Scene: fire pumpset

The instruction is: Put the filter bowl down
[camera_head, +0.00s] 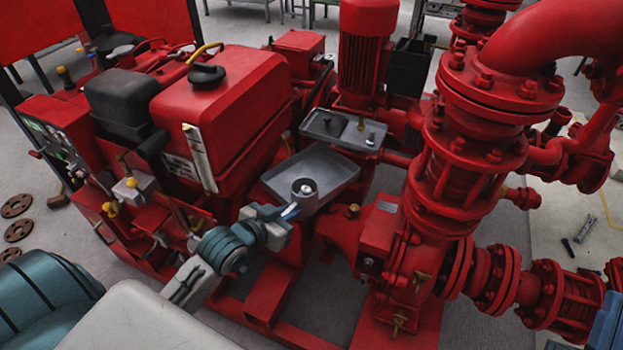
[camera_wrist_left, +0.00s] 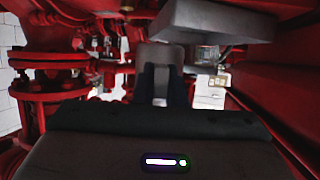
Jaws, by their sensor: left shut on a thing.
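The filter bowl (camera_head: 304,193) is a small grey cup with a pale round centre, upright at the near corner of a grey tray (camera_head: 335,172) in the head view. My left gripper (camera_head: 291,211) reaches it from the near left and is shut on it. In the left wrist view the bowl (camera_wrist_left: 160,55) shows as a grey rounded shape between the dark fingers (camera_wrist_left: 161,85). The tray's underside (camera_wrist_left: 215,22) is above and right of it there. I cannot tell whether bowl and tray touch. My right gripper is not in view.
A second grey tray (camera_head: 343,128) with small dark parts lies behind. The red tank (camera_head: 225,110) stands to the left, and red flanged pipes (camera_head: 460,160) stand close on the right. The near tray looks bare apart from the bowl's corner.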

